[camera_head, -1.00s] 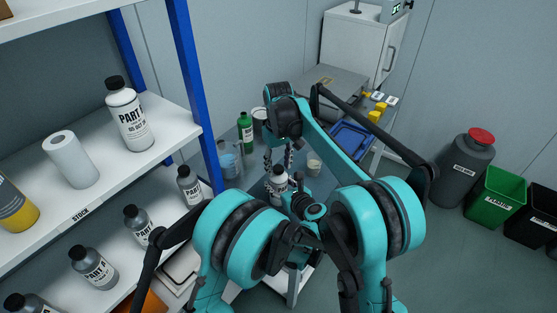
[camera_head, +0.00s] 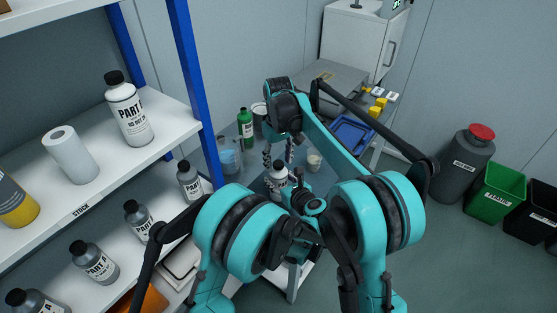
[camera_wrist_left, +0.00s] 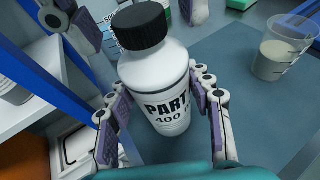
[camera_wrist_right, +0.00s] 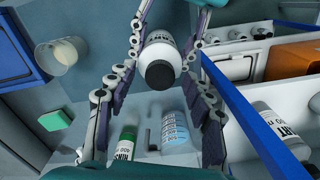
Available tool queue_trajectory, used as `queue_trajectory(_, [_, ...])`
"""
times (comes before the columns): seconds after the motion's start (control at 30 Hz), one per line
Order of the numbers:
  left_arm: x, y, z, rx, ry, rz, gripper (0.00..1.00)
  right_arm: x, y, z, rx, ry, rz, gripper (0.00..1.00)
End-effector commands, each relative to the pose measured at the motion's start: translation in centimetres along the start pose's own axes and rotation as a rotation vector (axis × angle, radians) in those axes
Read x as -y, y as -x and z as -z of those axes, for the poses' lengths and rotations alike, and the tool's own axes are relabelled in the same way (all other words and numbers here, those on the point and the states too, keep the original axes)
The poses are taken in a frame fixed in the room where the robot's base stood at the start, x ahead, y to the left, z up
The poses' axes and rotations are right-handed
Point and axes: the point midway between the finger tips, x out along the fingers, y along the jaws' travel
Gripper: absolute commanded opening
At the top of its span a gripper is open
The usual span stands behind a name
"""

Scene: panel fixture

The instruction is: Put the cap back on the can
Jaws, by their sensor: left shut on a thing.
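The white can (camera_head: 276,182), labelled PART, stands between the fingers of my left gripper (camera_wrist_left: 162,108), which is shut on its body. It also shows in the left wrist view (camera_wrist_left: 160,78). The black cap (camera_wrist_left: 139,28) sits on the can's top; whether it is fully tightened I cannot tell. In the right wrist view the cap (camera_wrist_right: 159,74) faces the camera. My right gripper (camera_wrist_right: 157,88) is open above the can, its fingers on either side of the cap with gaps. In the head view, the right gripper (camera_head: 278,157) hides part of the space around the cap.
A grey-blue mat (camera_wrist_left: 255,100) covers the table below. A clear cup (camera_wrist_left: 283,48) stands beside the can. A green bottle (camera_head: 246,130) and a blue-marked beaker (camera_head: 229,156) stand behind. The shelf with its blue post (camera_head: 190,70) is close on the left. A blue tray (camera_head: 352,136) lies on the right.

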Motion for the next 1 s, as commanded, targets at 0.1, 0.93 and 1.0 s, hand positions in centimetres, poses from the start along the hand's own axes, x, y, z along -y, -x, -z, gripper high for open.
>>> queue_trajectory(0.1, [0.0, 0.0, 0.0, 0.000, 0.000, 0.000, 0.00, 0.0, 0.0, 0.0, 0.000, 0.000, 0.000, 0.52])
queue_trajectory(0.93, [0.0, 0.0, 0.0, 0.000, 0.000, 0.000, 0.00, 0.0, 11.8, 0.0, 0.000, 0.000, 0.000, 0.52])
queue_trajectory(1.0, [0.0, 0.0, 0.0, 0.000, 0.000, 0.000, 0.00, 0.0, 12.0, 0.0, 0.000, 0.000, 0.000, 0.52])
